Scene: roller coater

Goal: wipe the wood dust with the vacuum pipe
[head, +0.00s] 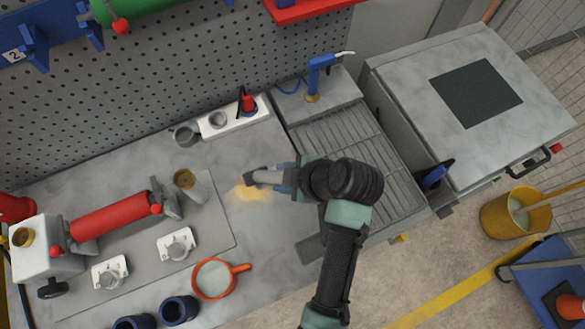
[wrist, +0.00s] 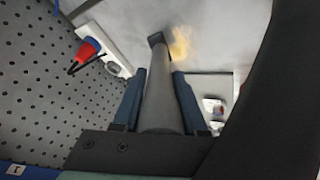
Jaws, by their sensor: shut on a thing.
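The wood dust (head: 250,193) is a yellowish patch on the grey bench top, in the middle of the head view. It also shows in the wrist view (wrist: 181,43), just right of the pipe's end. The vacuum pipe (head: 268,176) is a grey tube with a dark nozzle end. My gripper (head: 290,178) is shut on the pipe, with its blue fingers on both sides of it in the wrist view (wrist: 157,90). The dark nozzle (wrist: 156,39) is at the edge of the dust. I cannot tell whether it touches the bench.
A red roller (head: 110,215) on its machine stands at the left. An orange pan (head: 213,280) and dark blue cups lie in front. A white holder with a red-and-blue item (head: 248,103) stands by the pegboard. A slatted grate (head: 335,140) lies right of the bench top.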

